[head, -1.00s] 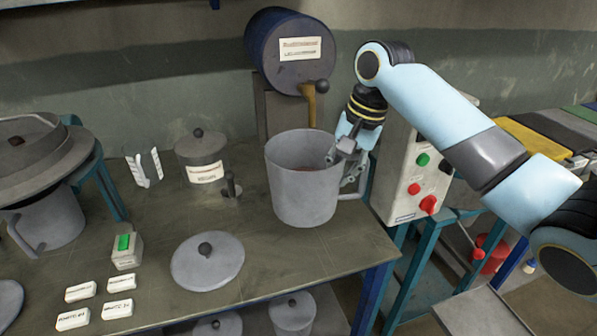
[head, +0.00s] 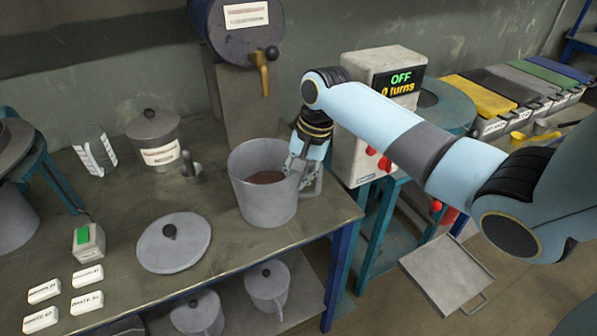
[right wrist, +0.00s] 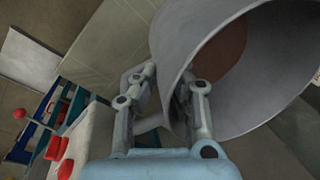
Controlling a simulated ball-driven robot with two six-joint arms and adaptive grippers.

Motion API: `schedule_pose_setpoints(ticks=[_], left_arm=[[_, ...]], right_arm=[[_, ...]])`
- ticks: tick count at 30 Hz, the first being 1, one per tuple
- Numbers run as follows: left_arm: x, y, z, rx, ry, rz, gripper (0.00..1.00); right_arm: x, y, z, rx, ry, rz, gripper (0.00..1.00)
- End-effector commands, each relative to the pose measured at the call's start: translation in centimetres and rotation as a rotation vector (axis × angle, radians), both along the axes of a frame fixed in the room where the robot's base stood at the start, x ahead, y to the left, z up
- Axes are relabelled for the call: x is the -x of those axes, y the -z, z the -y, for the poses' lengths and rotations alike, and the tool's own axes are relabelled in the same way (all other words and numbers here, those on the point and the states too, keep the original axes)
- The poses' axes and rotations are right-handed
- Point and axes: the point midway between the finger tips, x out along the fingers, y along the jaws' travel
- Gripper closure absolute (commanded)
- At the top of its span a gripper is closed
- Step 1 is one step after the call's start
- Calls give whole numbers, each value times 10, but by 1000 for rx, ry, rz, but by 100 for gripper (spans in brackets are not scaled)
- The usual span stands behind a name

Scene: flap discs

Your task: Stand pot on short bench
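The grey pot (head: 262,205), with brown material inside, is upright near the right end of the grey-topped bench (head: 110,265). I cannot tell whether its base touches the top. My right gripper (head: 303,172) is at its handle (head: 319,183), on the pot's right side. I cannot tell which surface is the short bench; a teal-legged stand (head: 372,235) is right of the bench. My left gripper is out of view.
A lid (head: 174,243), a lidded canister (head: 154,145) and a green-marked box (head: 88,243) stand left of the pot. A barrel with a tap (head: 236,35) is behind it. A control box (head: 375,120) reads OFF. A flat tray (head: 446,272) is low at right.

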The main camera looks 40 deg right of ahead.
Motion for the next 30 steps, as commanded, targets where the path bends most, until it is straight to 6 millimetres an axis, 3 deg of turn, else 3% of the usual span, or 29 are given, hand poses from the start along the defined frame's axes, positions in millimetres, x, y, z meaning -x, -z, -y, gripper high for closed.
schedule_pose_setpoints(ticks=[6, 12, 21, 26, 30], left_arm=[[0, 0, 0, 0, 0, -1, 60], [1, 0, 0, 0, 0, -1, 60], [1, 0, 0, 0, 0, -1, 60], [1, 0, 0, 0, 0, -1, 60], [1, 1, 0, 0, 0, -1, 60]], right_arm=[[-3, -1, -1, -1, 0, 9, 100], [0, 1, 0, 0, 0, 0, 71], [0, -1, 0, 0, 0, 1, 71], [3, -22, 3, 1, 0, 4, 71], [9, -53, 8, 4, -2, 4, 71]])
